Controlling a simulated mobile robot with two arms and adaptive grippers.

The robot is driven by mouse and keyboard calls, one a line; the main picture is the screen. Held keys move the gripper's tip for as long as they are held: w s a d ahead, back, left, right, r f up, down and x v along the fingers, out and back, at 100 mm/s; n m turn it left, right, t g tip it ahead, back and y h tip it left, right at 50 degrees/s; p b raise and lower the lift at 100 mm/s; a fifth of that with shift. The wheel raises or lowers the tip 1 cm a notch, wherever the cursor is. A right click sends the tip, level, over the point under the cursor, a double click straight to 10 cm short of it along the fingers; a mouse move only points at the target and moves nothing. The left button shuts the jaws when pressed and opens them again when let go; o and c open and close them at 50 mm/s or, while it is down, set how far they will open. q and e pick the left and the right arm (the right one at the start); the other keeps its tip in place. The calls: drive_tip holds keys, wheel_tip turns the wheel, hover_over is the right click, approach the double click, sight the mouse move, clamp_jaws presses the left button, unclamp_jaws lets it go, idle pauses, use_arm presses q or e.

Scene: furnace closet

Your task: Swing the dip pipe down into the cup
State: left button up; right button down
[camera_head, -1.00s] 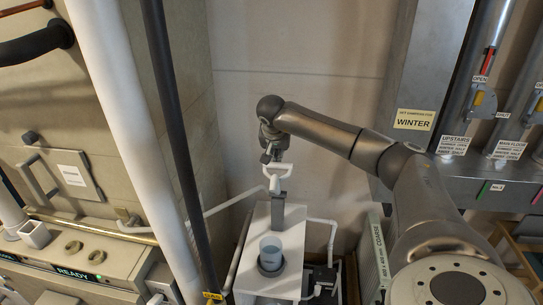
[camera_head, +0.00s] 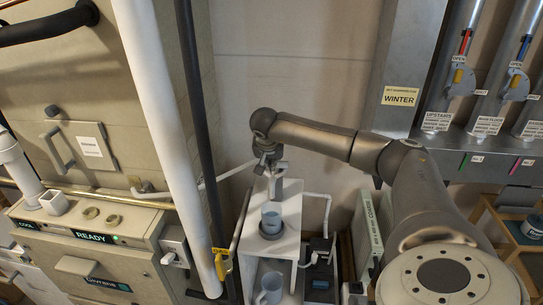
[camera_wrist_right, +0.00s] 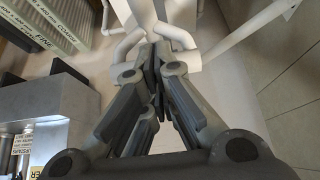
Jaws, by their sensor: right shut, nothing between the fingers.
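The light blue cup (camera_head: 271,218) stands upright in a dark ring on top of a white stand (camera_head: 290,197), behind which a grey upright post (camera_head: 278,184) rises. My right gripper (camera_head: 266,166) is shut and empty, above and behind the cup at the post. In the right wrist view the shut fingers (camera_wrist_right: 155,65) point at white bent pipe ends (camera_wrist_right: 176,36), very close to them; I cannot tell whether they touch. This white piece looks like the dip pipe. In the head view the gripper mostly hides it, and whether its end is in the cup cannot be told.
A second mug (camera_head: 269,288) sits lower in the stand. A thick white pipe (camera_head: 165,130) and a dark pipe (camera_head: 205,150) run down at the left, beside a yellow tag (camera_head: 222,263).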

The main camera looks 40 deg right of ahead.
use_arm(q)
drive_tip(key=shift+s+a+f+b, duration=0.1)
drive_tip(key=shift+a+f+b, duration=0.35)
drive_tip(key=shift+a+f, duration=0.15)
use_arm(e)
drive_tip(key=shift+s+a+f, duration=0.25)
drive_tip(key=shift+a+f, duration=0.05)
drive_tip(key=shift+f, duration=0.25)
drive_tip(key=shift+s+a+f, duration=0.25)
drive_tip(key=shift+a+f, duration=0.05)
drive_tip(key=shift+f, duration=0.2)
use_arm(q)
drive_tip(key=shift+r, duration=0.15)
